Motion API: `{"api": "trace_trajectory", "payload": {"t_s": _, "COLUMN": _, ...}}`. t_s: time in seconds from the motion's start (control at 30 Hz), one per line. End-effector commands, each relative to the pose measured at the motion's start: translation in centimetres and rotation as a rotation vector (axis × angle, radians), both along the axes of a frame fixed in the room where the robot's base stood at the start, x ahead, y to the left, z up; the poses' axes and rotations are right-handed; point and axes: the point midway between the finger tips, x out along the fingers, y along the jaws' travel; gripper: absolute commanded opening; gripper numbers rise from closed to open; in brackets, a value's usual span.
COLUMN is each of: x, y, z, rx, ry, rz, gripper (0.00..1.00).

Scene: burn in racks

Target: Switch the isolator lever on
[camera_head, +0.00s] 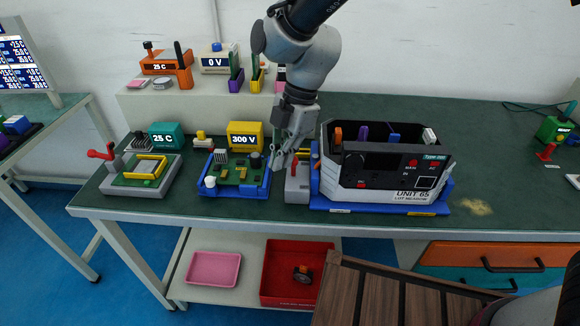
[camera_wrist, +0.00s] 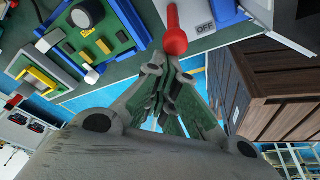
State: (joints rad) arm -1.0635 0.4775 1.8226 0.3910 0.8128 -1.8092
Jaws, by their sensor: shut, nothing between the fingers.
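The isolator is a grey box (camera_head: 297,188) on the bench, between a blue circuit-board tray and the UNIT 65 rack. In the wrist view its pale face (camera_wrist: 208,12) carries the label OFF, and its red-knobbed lever (camera_wrist: 174,38) stands out toward me. Nothing is held.
The UNIT 65 rack (camera_head: 395,182) stands close on the right. The blue board tray (camera_head: 235,190) lies close on the left, with a yellow 300 V meter (camera_head: 245,136) behind it. A grey fixture with another red lever (camera_head: 103,152) is farther left. A wooden crate (camera_head: 375,295) stands in front.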

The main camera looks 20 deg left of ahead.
Motion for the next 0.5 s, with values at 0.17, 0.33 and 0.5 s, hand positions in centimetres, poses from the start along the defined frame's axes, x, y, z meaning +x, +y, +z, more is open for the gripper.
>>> {"api": "trace_trajectory", "payload": {"t_s": 0.17, "x": 1.9, "y": 0.5, "z": 0.3, "rx": -0.04, "ry": 0.165, "rz": -0.005, "gripper": 0.0}}
{"api": "trace_trajectory", "payload": {"t_s": 0.33, "x": 3.4, "y": 0.8, "z": 0.5, "rx": -0.078, "ry": 0.322, "rz": -0.005, "gripper": 0.0}}
{"api": "trace_trajectory", "payload": {"t_s": 0.5, "x": 4.1, "y": 1.1, "z": 0.7, "rx": -0.104, "ry": 0.427, "rz": 0.001, "gripper": 0.0}}
